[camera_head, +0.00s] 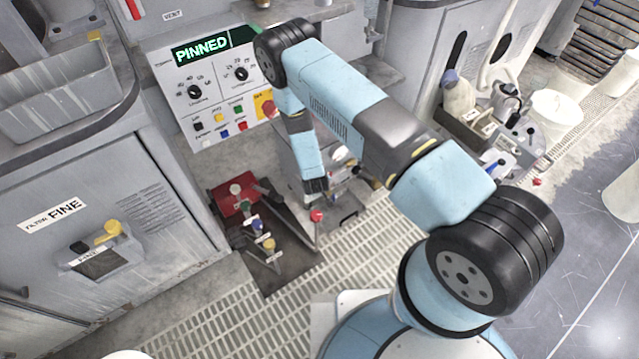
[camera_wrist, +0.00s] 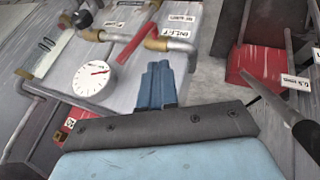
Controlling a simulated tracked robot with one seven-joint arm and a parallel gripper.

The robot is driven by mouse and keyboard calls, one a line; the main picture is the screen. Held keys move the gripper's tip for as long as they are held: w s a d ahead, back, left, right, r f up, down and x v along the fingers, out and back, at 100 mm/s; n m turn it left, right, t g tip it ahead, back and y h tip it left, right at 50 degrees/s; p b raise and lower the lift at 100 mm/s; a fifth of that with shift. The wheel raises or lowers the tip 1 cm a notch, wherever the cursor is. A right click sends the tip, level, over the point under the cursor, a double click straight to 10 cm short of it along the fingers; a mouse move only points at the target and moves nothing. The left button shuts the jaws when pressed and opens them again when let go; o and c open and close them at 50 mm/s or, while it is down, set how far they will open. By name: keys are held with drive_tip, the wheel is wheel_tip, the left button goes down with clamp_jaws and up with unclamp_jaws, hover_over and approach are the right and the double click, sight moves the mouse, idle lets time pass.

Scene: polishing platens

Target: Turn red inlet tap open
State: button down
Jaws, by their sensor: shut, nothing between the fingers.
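A red lever handle (camera_wrist: 136,43), which looks like the inlet tap, lies at an angle to its pipe in the wrist view. My gripper's blue fingers (camera_wrist: 158,84) are shut together and empty, just below this elbow in the picture. They appear apart from the red handle. In the head view my gripper (camera_head: 315,188) points down by the low grey unit, and my arm hides much of the pipework there.
A white dial gauge (camera_wrist: 92,77) and more pipes lie left of the fingers. A red pedal plate (camera_wrist: 262,62) is at the right. In the head view, several coloured-knob levers stand by the red plate (camera_head: 222,197). The control panel (camera_head: 215,85) reads "PINNED".

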drive_tip(key=w+d+f, duration=0.3)
drive_tip(key=w+f, duration=0.1)
drive_tip(key=w, duration=0.1)
idle(0.4)
